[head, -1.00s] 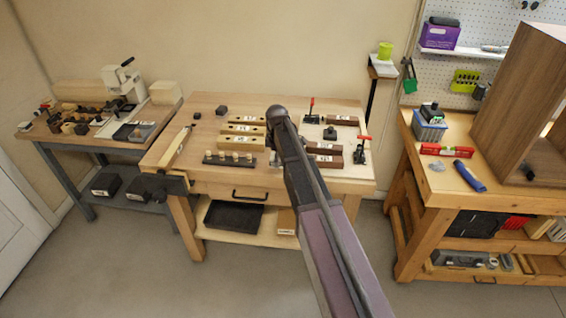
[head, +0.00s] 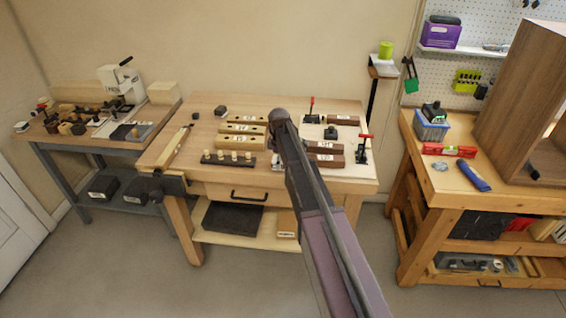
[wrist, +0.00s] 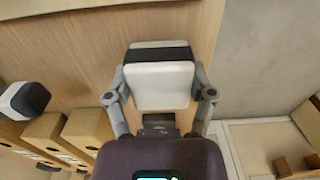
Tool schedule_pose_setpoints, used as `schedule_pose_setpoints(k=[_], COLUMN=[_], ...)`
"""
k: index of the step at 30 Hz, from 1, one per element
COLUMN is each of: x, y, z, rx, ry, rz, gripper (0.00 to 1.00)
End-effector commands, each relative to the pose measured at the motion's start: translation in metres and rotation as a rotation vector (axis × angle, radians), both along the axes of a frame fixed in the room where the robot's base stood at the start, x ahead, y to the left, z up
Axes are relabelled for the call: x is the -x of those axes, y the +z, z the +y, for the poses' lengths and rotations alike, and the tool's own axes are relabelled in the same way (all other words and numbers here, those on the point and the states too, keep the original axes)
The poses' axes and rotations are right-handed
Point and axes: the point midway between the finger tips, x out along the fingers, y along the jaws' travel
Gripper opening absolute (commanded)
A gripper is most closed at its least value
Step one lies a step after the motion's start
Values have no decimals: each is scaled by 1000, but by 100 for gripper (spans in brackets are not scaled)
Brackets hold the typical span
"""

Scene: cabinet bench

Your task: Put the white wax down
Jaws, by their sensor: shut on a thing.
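The white wax (wrist: 160,86) is a white block with a black band across its far side, seen in the wrist view. My gripper (wrist: 160,80) is shut on it, with one grey finger on each side. Wooden bench top shows behind the block; I cannot tell whether the block touches it.
The middle workbench (head: 290,184) carries labelled wooden blocks (head: 240,129), a dark peg strip (head: 228,158) and red-handled clamps (head: 364,147). In the wrist view, another black-and-white block (wrist: 24,100) stands left beside wooden blocks (wrist: 88,128). Bare wood lies around the held block.

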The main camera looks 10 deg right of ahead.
Motion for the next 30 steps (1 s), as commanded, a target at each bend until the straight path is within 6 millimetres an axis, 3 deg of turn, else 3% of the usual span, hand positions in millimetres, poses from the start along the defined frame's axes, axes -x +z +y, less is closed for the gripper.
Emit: schedule_pose_setpoints(k=[6,7,9,10,30], x=[0,0,0,0,0], y=[-4,-4,-3,-3,3], z=[0,0,0,0,0], rx=[0,0,0,0,0], ry=[0,0,0,0,0], rz=[0,0,0,0,0], gripper=[32,74,94,100,100])
